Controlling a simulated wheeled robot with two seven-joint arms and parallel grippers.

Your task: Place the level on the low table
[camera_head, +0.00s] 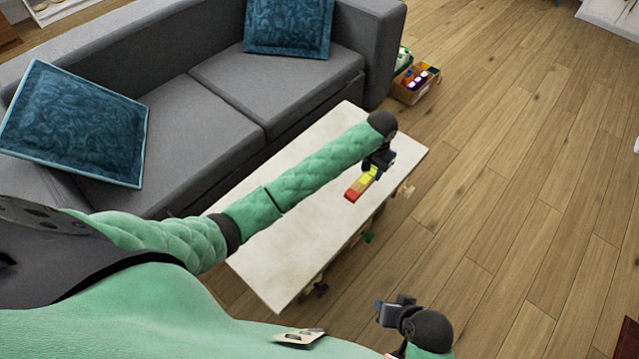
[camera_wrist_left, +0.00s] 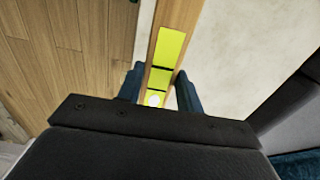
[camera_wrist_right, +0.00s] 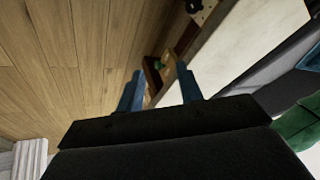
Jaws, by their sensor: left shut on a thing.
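The level is a wooden bar with yellow windows and a red end. In the head view the level (camera_head: 355,190) is at the right part of the low table (camera_head: 275,262), seen over its pale top. My left gripper (camera_head: 372,170) is shut on the level. In the left wrist view the level (camera_wrist_left: 167,45) runs between the two fingers (camera_wrist_left: 160,90), with the table top to its right and floor to its left. I cannot tell if the level touches the table. My right gripper (camera_head: 392,310) is over the floor in front of the table. Its fingers (camera_wrist_right: 160,92) stand apart with nothing between them.
A grey sofa (camera_head: 190,115) with blue cushions stands behind the table. A box of bottles (camera_head: 415,88) sits on the floor beside the sofa. Things show under the table top, including a green one (camera_head: 368,238). The wooden floor (camera_head: 520,180) at right is clear.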

